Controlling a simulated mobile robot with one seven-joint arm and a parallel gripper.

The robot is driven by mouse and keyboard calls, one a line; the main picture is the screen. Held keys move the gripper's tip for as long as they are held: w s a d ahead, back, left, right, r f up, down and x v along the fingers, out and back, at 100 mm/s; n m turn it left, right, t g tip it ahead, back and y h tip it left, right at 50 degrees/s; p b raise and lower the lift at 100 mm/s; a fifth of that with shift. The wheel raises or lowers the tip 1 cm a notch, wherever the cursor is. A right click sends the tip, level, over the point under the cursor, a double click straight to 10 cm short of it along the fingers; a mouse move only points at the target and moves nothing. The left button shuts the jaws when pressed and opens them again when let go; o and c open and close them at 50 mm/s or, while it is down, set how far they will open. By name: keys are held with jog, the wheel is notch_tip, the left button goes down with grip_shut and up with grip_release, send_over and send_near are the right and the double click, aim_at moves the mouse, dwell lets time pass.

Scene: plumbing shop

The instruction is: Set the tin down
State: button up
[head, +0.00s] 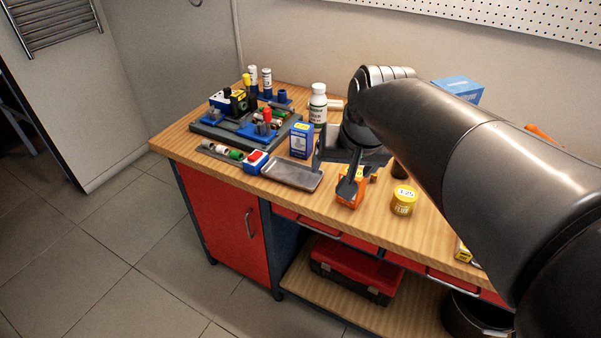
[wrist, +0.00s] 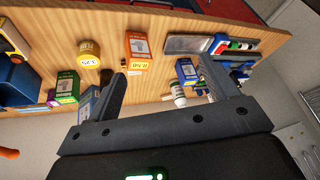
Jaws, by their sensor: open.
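A yellow round tin (head: 403,200) with a white label stands upright on the wooden workbench (head: 330,206), near its front edge. It also shows in the wrist view (wrist: 88,55), outside the fingers on the left. My gripper (head: 350,172) is open, left of the tin in the head view, and nothing is held between its fingers. The wrist view shows the two fingers (wrist: 165,82) spread wide apart. An orange box (head: 349,190) stands left of the tin, partly hidden by a finger in the head view; it also shows in the wrist view (wrist: 137,50).
A grey metal tray (head: 292,174), a blue box (head: 301,140) and a white bottle (head: 317,104) are left of my gripper. A holder with several small parts (head: 235,130) fills the bench's left end. A larger blue box (head: 458,90) stands behind my arm.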

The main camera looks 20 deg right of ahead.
jog(key=s+a+f+n, duration=0.3)
jog(key=s+a, duration=0.3)
jog(key=s, duration=0.2)
jog(key=shift+a+f+n, duration=0.2)
jog(key=shift+f+n, duration=0.05)
jog(key=shift+n, duration=0.05)
jog(key=shift+o, duration=0.3)
dwell(3.8)
jog(key=shift+o, duration=2)
jog(key=shift+w+d+r, duration=0.15)
jog(key=shift+w+r, duration=0.05)
jog(key=w+d+r+m+y, duration=0.1)
jog(key=w+d+r+m, duration=0.1)
jog(key=w+d+m, duration=0.6)
jog(key=w+d+r+m, duration=0.15)
jog(key=w+d, duration=0.25)
jog(key=d, duration=0.8)
jog(key=a+x, duration=0.1)
jog(key=x, duration=0.8)
jog(key=shift+g, duration=0.4)
jog(key=shift+r, duration=0.1)
